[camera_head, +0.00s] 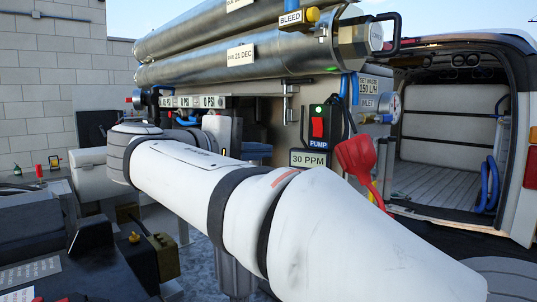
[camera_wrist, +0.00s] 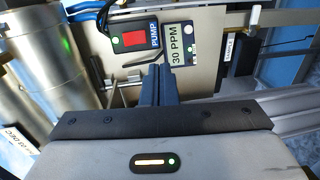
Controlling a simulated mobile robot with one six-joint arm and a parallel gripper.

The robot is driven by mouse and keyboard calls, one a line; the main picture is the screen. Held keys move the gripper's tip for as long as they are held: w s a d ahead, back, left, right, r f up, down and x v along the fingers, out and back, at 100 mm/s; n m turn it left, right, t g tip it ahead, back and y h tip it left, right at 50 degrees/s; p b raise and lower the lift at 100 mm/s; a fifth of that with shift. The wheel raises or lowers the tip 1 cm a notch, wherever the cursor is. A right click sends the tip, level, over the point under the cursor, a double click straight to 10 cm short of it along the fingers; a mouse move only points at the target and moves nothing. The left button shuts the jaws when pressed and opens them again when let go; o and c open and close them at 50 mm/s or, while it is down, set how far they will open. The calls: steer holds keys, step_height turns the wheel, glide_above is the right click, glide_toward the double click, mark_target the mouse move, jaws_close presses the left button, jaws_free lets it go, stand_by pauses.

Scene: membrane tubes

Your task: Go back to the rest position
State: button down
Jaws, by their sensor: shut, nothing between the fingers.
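In the wrist view, my gripper (camera_wrist: 158,72) has its two dark fingers together, with nothing seen between them. The fingertips point toward the panel (camera_wrist: 212,72) below the pump switch box (camera_wrist: 133,38) and the 30 PPM display (camera_wrist: 182,44). I cannot tell how far they are from the panel. In the head view, my white arm stretches across the foreground and I cannot make out the gripper. The switch box (camera_head: 318,125) and the display (camera_head: 308,159) show there above the arm.
Two steel membrane tubes (camera_head: 225,65) lie along the top of the unit. A red funnel-shaped thing (camera_head: 357,158) is right of the display. An open van (camera_head: 450,125) stands at right. A dark cluttered bench (camera_head: 35,240) is at lower left. Steel cylinders (camera_wrist: 35,75) fill the wrist view's left.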

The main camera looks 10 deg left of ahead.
steer(key=d+f+m+g+y, duration=0.1)
steer(key=d+f+g+y, duration=0.35)
steer(key=d+f, duration=1.2)
steer(key=s+d+f+m+g+y, duration=0.2)
steer(key=s+d+f+m+y, duration=0.1)
steer(key=s+f, duration=0.5)
steer(key=s+d+f+m+g+y, duration=0.3)
steer(key=s+d+f+m, duration=0.2)
steer(key=f, duration=0.8)
steer(key=s+m, duration=0.1)
steer(key=s, duration=0.2)
steer(key=shift+s+d, duration=0.2)
steer(key=shift+s, duration=0.15)
